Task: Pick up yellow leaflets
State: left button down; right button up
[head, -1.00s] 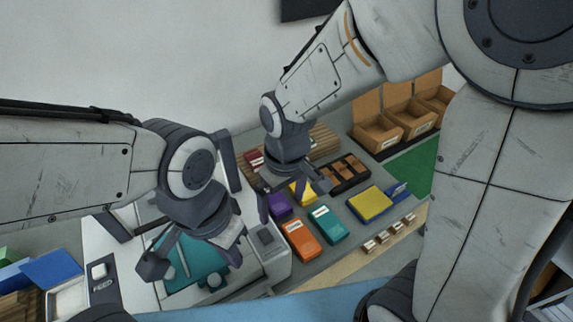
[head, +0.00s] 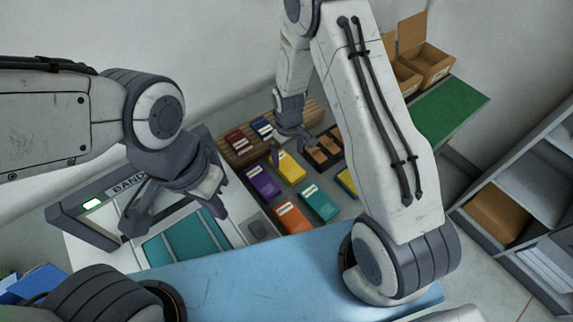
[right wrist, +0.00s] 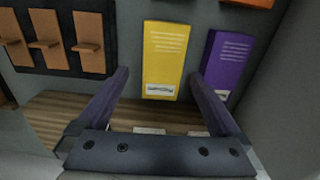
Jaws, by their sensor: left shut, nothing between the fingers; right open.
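The yellow leaflets (head: 291,169) form a thin stack on the grey counter, between the purple stack and the teal stack. They also show in the right wrist view (right wrist: 163,55), lying flat with a white label. My right gripper (head: 288,150) is open just above and behind them. In the right wrist view its two fingers (right wrist: 160,78) stand apart on either side of the yellow stack's near end, and I cannot tell whether they touch it. My left gripper (head: 173,207) is shut and empty above the white machine with teal panels.
Purple (head: 263,182), orange (head: 292,217) and teal (head: 319,202) stacks lie close by. A slatted wooden rack (head: 240,150) and a dark tray with brown slots (head: 325,148) stand behind. My right arm hides part of another yellow item (head: 346,182).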

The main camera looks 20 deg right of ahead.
aim_at(288, 165)
jog(key=shift+s+f+p, duration=0.1)
jog(key=shift+f+p, duration=0.25)
notch_tip(288, 165, down, 3)
jog(key=shift+s+a+f+p, duration=0.1)
jog(key=shift+s+p, duration=0.05)
jog(key=shift+p, duration=0.55)
jog(key=shift+f, duration=0.5)
jog(key=c, duration=1.4)
jog(key=shift+r, duration=0.1)
